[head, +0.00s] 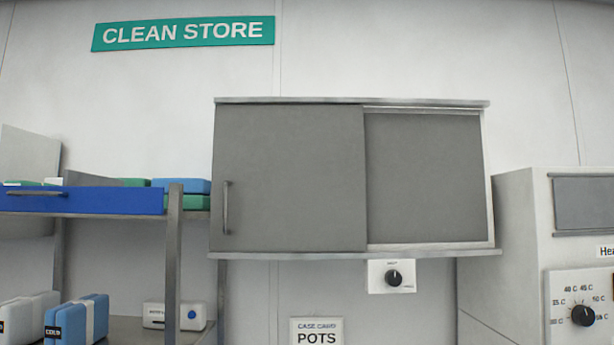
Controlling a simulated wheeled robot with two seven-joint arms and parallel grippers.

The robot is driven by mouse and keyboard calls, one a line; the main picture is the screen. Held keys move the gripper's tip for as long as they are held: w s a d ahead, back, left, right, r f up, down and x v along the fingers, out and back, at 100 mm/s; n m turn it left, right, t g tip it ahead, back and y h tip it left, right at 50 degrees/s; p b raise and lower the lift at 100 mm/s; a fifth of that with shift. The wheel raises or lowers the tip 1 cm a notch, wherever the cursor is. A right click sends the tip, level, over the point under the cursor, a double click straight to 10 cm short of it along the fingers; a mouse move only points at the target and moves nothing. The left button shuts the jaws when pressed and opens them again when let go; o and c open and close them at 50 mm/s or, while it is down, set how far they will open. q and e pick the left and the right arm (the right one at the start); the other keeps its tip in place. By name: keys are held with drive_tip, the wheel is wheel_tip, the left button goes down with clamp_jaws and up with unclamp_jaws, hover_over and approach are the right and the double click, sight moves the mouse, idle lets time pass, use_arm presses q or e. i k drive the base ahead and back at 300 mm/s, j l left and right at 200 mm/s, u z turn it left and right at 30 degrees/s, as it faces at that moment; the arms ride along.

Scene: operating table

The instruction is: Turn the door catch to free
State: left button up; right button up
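The door catch (393,279) is a round black knob on a small white plate under the wall cabinet (425,180). Small lettering sits above the knob and to its lower right, too small to read surely. I cannot tell which mark the knob points to. The cabinet has two grey sliding doors. The left door (290,180) stands in front of the right door (425,215) and has a vertical bar handle (226,208) near its left edge. The doors cover the whole front. Neither of my grippers is in view.
At the right stands a pale warming cabinet (515,235) with a black temperature dial (583,315). At the left is a shelf rack with a blue front (85,201) and several packs. A "POTS" card (316,332) is below the catch. The wall around the catch is clear.

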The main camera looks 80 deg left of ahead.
sight(393, 278)
drive_tip(key=u, duration=1.85)
drive_tip(key=i+l+u, duration=0.7)
drive_tip(key=i+l, duration=0.1)
